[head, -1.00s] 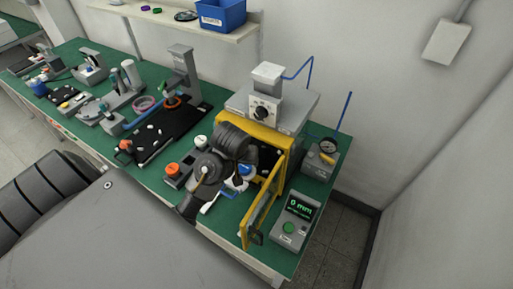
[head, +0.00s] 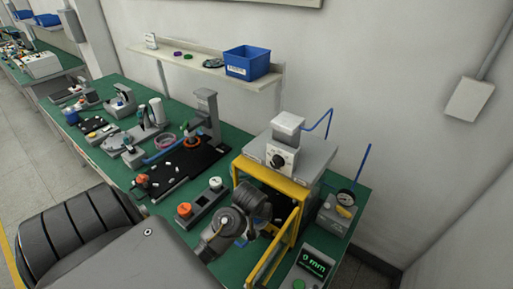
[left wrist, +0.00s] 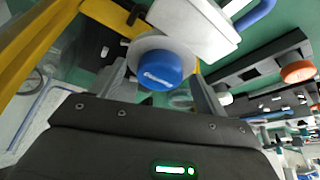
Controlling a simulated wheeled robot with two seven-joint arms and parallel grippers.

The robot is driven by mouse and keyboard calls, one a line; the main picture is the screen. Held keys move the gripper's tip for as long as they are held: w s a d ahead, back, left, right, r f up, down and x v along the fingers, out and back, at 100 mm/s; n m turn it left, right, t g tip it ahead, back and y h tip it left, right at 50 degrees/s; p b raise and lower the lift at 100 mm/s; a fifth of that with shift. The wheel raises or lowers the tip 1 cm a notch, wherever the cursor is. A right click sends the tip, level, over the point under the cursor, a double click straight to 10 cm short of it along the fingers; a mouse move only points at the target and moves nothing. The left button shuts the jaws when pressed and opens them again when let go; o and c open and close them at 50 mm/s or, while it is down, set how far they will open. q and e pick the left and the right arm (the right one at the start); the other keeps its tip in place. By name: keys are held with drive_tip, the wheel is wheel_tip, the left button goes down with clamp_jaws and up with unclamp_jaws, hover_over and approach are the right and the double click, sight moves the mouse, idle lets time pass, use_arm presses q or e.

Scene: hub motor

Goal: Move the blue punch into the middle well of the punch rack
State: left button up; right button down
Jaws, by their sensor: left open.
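In the left wrist view the blue punch (left wrist: 160,66) shows its round blue cap above a pale, wider collar. My left gripper (left wrist: 157,76) is open, with one finger on each side of the cap; I cannot tell whether they touch it. In the head view my left wrist hides the fingers and most of what is beneath them. The dark punch rack (head: 201,199) stands left of my wrist, with an orange-capped punch (head: 184,210) at its near end and a white-capped punch (head: 215,183) at its far end. No cap shows at its middle.
The press's yellow guard frame (head: 271,184) stands close to the right of my left wrist. A readout box (head: 315,263) and gauge box (head: 340,210) are further right. A black mat (head: 180,170) with small parts lies beyond the rack.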

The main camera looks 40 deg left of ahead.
use_arm(q)
drive_tip(key=c, duration=1.2)
drive_tip(key=o, duration=0.6)
drive_tip(key=c, duration=0.4)
drive_tip(key=shift+r, duration=4.3)
drive_tip(key=shift+c, duration=0.2)
